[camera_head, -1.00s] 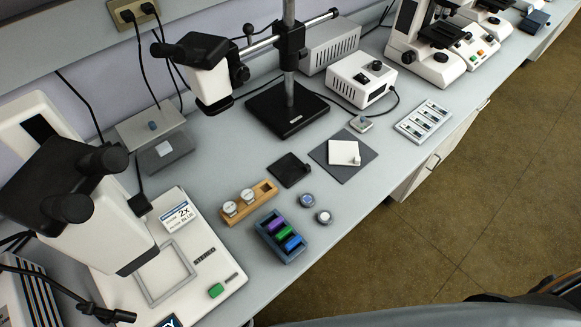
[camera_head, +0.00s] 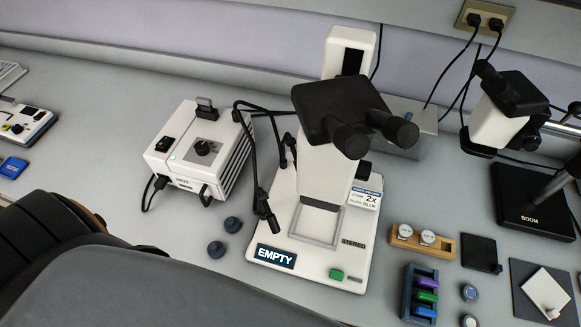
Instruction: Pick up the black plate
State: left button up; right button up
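The black plate (camera_head: 481,253) is a small, flat, dark square with a little tab at its lower right corner. It lies on the grey bench at the right of the head view, right of the wooden block (camera_head: 422,242) with two white-topped pieces. Nothing covers it. Neither of my grippers is in view.
A stereo microscope (camera_head: 325,215) with an EMPTY label stands mid-bench. A blue-grey rack (camera_head: 407,299) with coloured pieces, round caps (camera_head: 469,292) and a white square plate (camera_head: 545,290) on a dark mat lie near the plate. A black boom stand base (camera_head: 530,207) is behind it.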

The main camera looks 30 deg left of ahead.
aim_at(478, 253)
jog(key=u, duration=0.45)
jog(key=l+z, duration=0.15)
jog(key=z, duration=0.25)
jog(key=k+l+z, duration=0.1)
jog(key=z, duration=0.25)
jog(key=l+z, duration=0.25)
jog(key=z, duration=0.15)
jog(key=u, duration=0.2)
jog(key=l+u, duration=0.35)
jog(key=l, duration=0.25)
jog(key=k+l+u, duration=0.1)
jog(key=l+u, duration=0.3)
jog(key=l, duration=0.15)
